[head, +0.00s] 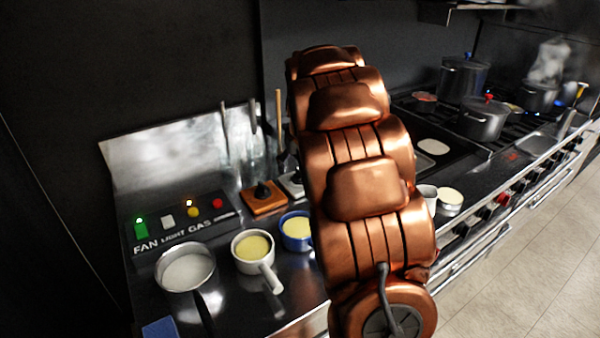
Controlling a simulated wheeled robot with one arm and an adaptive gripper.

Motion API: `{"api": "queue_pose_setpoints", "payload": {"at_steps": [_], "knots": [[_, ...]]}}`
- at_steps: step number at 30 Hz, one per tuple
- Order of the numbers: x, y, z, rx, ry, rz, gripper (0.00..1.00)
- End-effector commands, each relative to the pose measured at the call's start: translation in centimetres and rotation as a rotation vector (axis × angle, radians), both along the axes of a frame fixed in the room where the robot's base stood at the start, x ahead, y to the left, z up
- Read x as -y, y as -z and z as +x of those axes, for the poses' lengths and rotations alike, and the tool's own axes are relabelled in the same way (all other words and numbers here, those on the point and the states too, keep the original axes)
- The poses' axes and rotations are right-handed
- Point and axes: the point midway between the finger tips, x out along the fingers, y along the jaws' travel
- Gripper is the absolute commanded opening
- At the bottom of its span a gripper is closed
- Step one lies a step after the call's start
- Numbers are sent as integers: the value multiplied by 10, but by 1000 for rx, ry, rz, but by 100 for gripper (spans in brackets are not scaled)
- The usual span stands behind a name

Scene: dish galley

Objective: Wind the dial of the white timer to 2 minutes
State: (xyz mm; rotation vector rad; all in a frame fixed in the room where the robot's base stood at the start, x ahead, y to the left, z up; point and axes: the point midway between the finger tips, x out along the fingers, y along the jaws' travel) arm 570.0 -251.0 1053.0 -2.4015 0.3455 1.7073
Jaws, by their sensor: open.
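A white, square-looking block (291,185), which appears to be the white timer, stands on the steel counter just left of my copper arm. My arm hides its right part, and its dial and scale cannot be read. An orange-brown timer-like block (264,200) with a black knob on top stands right beside it on the left. My copper arm rises through the middle of the head view, but my gripper is not visible.
A switch panel (185,228) marked FAN, LIGHT, GAS is at left. A pan (186,270), a white handled pot (252,247) and a blue bowl (297,230) stand in front of the blocks. Several pots, including a dark one (483,118), occupy the stove at right.

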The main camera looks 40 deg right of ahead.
Motion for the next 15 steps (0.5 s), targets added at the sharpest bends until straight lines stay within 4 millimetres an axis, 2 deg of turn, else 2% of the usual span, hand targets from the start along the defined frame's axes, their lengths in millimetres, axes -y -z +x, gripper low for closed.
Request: {"api": "queue_pose_setpoints", "payload": {"at_steps": [1,6,15], "knots": [[14,3,9,13,6,-6,75],[40,8,26,43,12,-20,75],[48,17,34,52,13,-23,75]]}}
